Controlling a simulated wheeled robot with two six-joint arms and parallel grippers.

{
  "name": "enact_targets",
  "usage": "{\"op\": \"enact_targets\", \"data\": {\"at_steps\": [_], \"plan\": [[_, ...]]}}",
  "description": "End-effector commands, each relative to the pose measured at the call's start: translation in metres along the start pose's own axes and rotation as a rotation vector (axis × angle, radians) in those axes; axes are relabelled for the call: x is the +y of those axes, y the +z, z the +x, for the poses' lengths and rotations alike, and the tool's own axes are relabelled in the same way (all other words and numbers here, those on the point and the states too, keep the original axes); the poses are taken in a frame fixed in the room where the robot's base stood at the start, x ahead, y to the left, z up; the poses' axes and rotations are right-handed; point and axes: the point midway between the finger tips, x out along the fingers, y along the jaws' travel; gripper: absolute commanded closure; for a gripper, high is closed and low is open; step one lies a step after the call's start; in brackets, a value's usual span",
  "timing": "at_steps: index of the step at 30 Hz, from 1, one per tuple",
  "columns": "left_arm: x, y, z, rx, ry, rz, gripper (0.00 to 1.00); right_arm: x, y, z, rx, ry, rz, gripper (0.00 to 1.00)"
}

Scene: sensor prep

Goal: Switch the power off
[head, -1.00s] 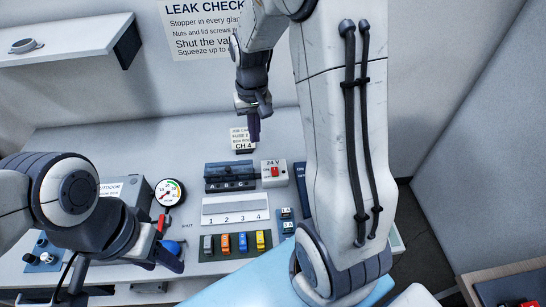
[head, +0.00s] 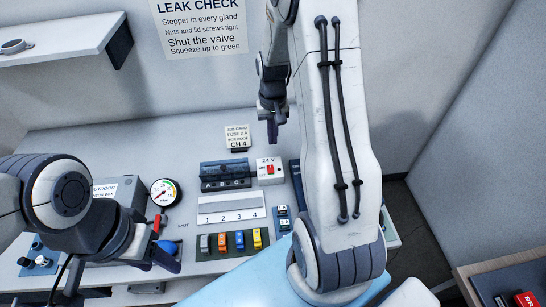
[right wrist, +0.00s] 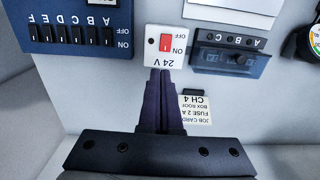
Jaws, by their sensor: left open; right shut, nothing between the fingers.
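The white 24 V power box (head: 280,174) stands on the bench, with a red rocker switch (head: 270,169) on its face. In the right wrist view the switch (right wrist: 166,42) has OFF and ON printed beside it, upside down; I cannot tell which side is pressed. My right gripper (head: 272,138) is shut and empty, above the bench behind the box. In the right wrist view its dark fingertips (right wrist: 159,72) point at the box's 24 V edge, apparently apart from the switch. My left gripper (head: 168,256) is open at the left, near the blue bulb; its fingers are partly hidden.
A job card (head: 237,138) stands behind a dark fuse block (head: 225,181). A labelled tray (head: 230,212) and coloured fuses (head: 222,243) lie in front. A blue switch bank (right wrist: 85,30) is beside the box. A round gauge (head: 164,193) is at left.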

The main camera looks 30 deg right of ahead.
Motion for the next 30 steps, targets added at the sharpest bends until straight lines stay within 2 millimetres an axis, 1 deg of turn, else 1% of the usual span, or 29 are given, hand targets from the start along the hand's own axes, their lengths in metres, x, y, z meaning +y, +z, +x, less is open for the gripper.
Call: {"op": "enact_targets", "data": {"at_steps": [1,6,9,13,16,19,30], "plan": [[0.000,0.000,-0.004,0.000,0.000,0.000,0.50,0.000,0.002,0.012,-0.008,0.001,0.000,1.00],[0.001,-0.001,-0.010,0.000,0.000,0.000,0.50,0.000,0.002,0.049,-0.008,0.001,0.000,1.00],[0.001,-0.001,-0.014,0.000,0.000,0.000,0.50,0.000,0.002,0.067,-0.006,0.001,0.000,1.00],[0.001,-0.001,-0.018,0.000,0.000,0.000,0.50,0.000,0.001,0.085,-0.004,0.000,0.000,1.00],[0.001,-0.001,-0.020,0.000,0.000,-0.001,0.50,0.000,0.001,0.094,-0.002,0.000,0.000,1.00],[0.002,-0.001,-0.021,0.000,0.000,-0.001,0.50,0.000,0.000,0.099,-0.001,0.000,0.000,1.00],[0.001,-0.001,-0.020,0.000,0.000,-0.001,0.50,0.000,0.000,0.101,0.000,0.000,0.000,1.00]]}}
